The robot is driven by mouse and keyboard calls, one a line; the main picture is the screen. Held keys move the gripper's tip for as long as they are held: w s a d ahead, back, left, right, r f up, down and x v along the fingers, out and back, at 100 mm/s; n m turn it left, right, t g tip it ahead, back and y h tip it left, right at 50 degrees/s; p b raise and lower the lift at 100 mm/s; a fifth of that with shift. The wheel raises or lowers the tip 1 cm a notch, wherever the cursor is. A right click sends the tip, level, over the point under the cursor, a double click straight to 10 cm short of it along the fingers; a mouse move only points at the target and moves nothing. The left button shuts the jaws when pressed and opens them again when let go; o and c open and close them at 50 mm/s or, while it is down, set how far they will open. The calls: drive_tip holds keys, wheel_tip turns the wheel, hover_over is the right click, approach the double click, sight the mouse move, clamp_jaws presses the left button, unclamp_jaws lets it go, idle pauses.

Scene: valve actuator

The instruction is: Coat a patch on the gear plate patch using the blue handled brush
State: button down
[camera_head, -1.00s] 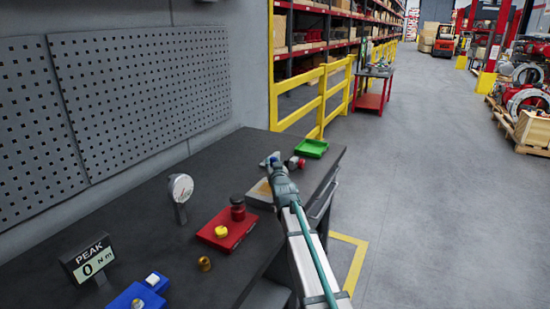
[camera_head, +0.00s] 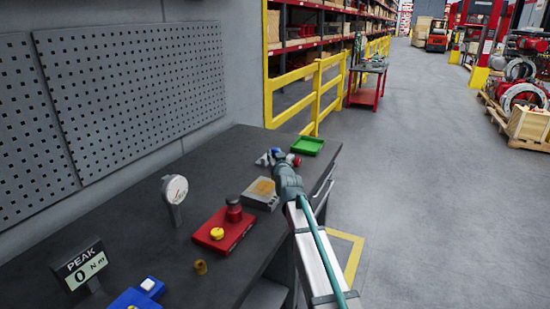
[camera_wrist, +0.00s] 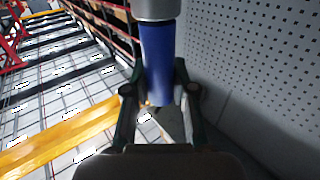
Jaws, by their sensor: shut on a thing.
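My gripper (camera_wrist: 160,98) is shut on the blue handle (camera_wrist: 157,62) of the brush, between its two dark fingers in the wrist view. A grey collar (camera_wrist: 157,9) shows at the top end of the handle; the bristles cannot be made out. In the head view my gripper (camera_head: 276,158) is over the far part of the bench, beyond the gear plate. The gear plate (camera_head: 254,201) is a grey block on the bench with a tan patch (camera_head: 264,187) on top. My arm passes just right of the plate, and the patch is mostly in plain view.
A green tray (camera_head: 307,146) and a small red part (camera_head: 294,160) are near my gripper. A red base (camera_head: 222,236) with a dark red knob and yellow piece, a brass fitting (camera_head: 200,267), a dial gauge (camera_head: 174,190) and a PEAK display (camera_head: 84,266) stand nearer. The pegboard wall bounds the left.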

sight(275, 149)
drive_tip(key=shift+r+p, duration=1)
drive_tip(key=shift+r, duration=1.15)
